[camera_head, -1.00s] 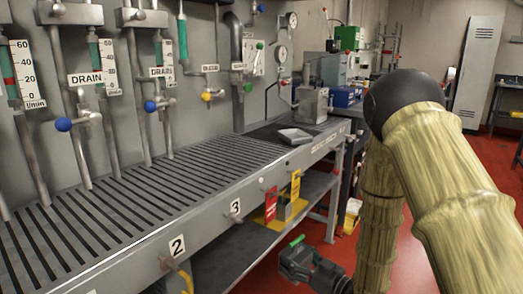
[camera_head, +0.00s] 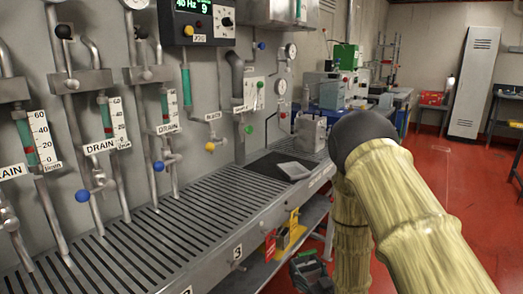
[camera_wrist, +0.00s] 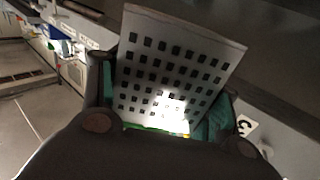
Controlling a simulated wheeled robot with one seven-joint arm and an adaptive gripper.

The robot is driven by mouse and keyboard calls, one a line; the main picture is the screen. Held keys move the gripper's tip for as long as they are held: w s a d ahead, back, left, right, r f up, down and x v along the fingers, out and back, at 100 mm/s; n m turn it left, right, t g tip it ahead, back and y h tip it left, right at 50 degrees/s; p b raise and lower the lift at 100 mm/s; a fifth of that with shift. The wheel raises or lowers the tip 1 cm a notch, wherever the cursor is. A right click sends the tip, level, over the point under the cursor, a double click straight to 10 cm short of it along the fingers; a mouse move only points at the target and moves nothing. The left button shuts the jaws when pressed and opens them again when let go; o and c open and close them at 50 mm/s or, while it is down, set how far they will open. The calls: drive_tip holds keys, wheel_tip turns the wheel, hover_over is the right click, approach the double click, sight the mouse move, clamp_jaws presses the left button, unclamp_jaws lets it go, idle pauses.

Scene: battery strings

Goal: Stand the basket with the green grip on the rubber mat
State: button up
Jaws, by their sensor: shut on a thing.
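My gripper (camera_head: 310,273) is low in the head view, in front of the bench edge, and partly cut off by the frame's bottom. In the wrist view its two dark fingers (camera_wrist: 160,115) are closed on the basket's green grip (camera_wrist: 155,128). The basket's pale perforated wall (camera_wrist: 180,55) stretches away beyond the fingers. A bit of green also shows at my gripper in the head view; the basket's body cannot be made out there. The dark rubber mat (camera_head: 259,169) lies at the far end of the slotted bench. A flat grey piece (camera_head: 295,171) lies on it.
The slotted bench top (camera_head: 175,235) is bare before the mat. A grey metal box (camera_head: 311,133) stands behind the mat. Valves and pipes with a blue knob (camera_head: 82,196) stick out from the wall. Red and yellow tags (camera_head: 292,222) hang at the bench front.

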sight(320, 268)
drive_tip(key=r+m+h+p, duration=0.1)
drive_tip(key=p, duration=0.1)
drive_tip(key=d+r+m+h+p, duration=0.1)
drive_tip(key=r+p, duration=0.1)
drive_tip(key=p, duration=0.1)
drive_tip(key=d+r+t+h+p, duration=0.1)
drive_tip(key=r+h+p, duration=0.1)
drive_tip(key=p, duration=0.1)
drive_tip(key=shift+s+d+r+m, duration=0.1)
drive_tip(key=shift+s+d+m, duration=0.15)
drive_tip(key=shift+s+m, duration=0.15)
drive_tip(key=r+h+p, duration=0.1)
drive_tip(key=p, duration=0.1)
drive_tip(key=s+d+m+h+p, duration=0.1)
drive_tip(key=p, duration=0.1)
drive_tip(key=shift+d+r, duration=0.2)
drive_tip(key=shift+r, duration=0.2)
drive_tip(key=s+r, duration=0.3)
drive_tip(key=s, duration=0.3)
drive_tip(key=shift+s, duration=0.15)
